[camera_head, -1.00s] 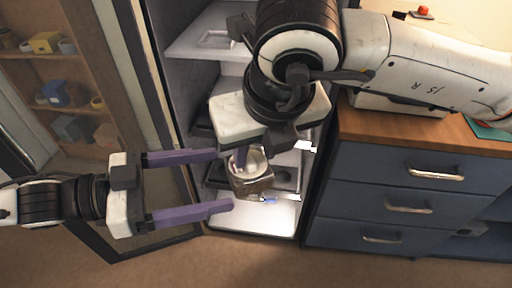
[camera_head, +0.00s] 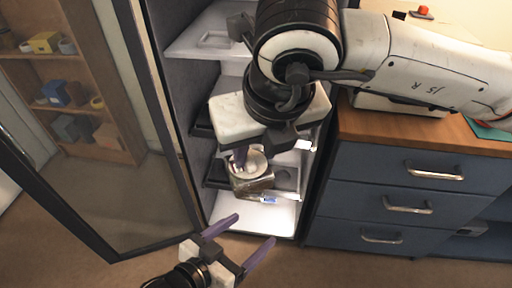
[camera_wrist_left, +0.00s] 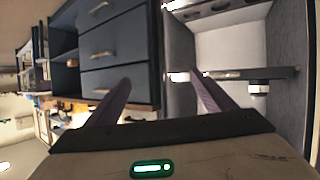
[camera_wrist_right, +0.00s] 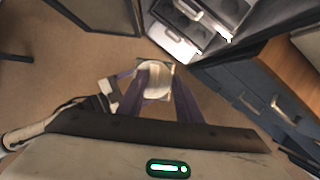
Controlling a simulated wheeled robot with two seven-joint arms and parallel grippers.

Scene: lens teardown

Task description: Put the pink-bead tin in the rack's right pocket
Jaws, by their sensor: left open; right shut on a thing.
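A tin (camera_head: 252,184) with a round pale top and brownish sides is in my right gripper (camera_head: 243,160), in front of the open cabinet's lower shelves. The right wrist view shows the tin (camera_wrist_right: 155,82) between the purple fingers; the colour of its contents cannot be made out. A dark rack with round pockets (camera_head: 286,178) sits on a cabinet shelf behind the tin, which hides part of it. The rack also shows in the right wrist view (camera_wrist_right: 188,8). My left gripper (camera_head: 254,231) is open and empty, low in front of the cabinet.
The cabinet's glass door (camera_head: 120,170) stands open at the left. Blue drawers (camera_head: 400,190) under a wooden top stand at the right. A small blue-marked item (camera_head: 270,198) shows below the tin. A white shelf (camera_head: 250,215) at the cabinet bottom looks clear.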

